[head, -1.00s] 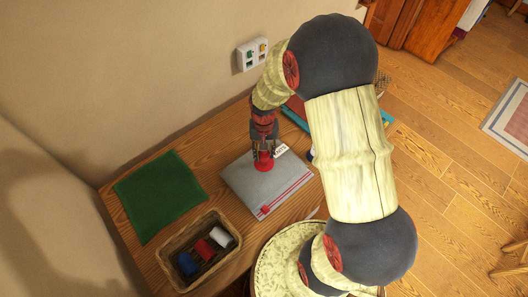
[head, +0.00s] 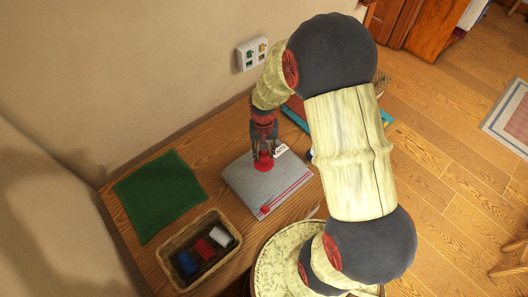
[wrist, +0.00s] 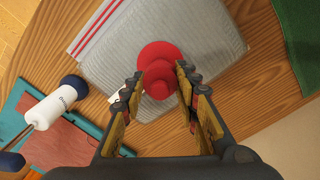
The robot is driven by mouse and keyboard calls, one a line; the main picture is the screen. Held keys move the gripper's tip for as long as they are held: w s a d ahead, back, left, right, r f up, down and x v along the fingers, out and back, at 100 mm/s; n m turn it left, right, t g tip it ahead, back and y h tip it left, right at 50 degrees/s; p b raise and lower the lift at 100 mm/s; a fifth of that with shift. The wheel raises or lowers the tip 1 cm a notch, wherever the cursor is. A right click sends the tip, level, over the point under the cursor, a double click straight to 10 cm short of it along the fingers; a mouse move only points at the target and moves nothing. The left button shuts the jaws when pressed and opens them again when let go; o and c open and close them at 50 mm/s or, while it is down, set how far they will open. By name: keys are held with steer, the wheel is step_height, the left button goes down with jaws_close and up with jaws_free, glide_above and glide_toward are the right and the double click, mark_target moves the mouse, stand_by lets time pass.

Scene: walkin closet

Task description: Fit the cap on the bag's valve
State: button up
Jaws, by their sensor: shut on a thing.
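The grey storage bag (head: 268,190) lies flat on the wooden table, with a red double zip line along one edge. It also shows in the wrist view (wrist: 105,65). My gripper (head: 265,152) points down over the bag's far part. Its fingers are shut on the red cap (wrist: 158,80), a round knob between the fingertips in the wrist view. A wider red disc (wrist: 160,52) shows just beyond it, over the bag. The valve cannot be told apart from the cap, and whether they touch or are seated is unclear.
A wicker basket (head: 163,256) with blue, red and white items stands at the front left. A green cloth (head: 160,195) lies left of the bag. A white roller with dark ends (wrist: 55,105) and a teal folder (wrist: 20,105) lie beside the bag. A wall socket (head: 252,53) is behind.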

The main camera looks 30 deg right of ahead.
steer(key=shift+f+b, duration=1.05)
steer(key=shift+f, duration=0.85)
stand_by(1.4)
steer(key=o, duration=0.9)
steer(key=shift+o, duration=0.2)
steer(key=shift+r, duration=0.1)
step_height(320, 180, up, 12)
steer(key=shift+f, duration=0.1)
stand_by(0.5)
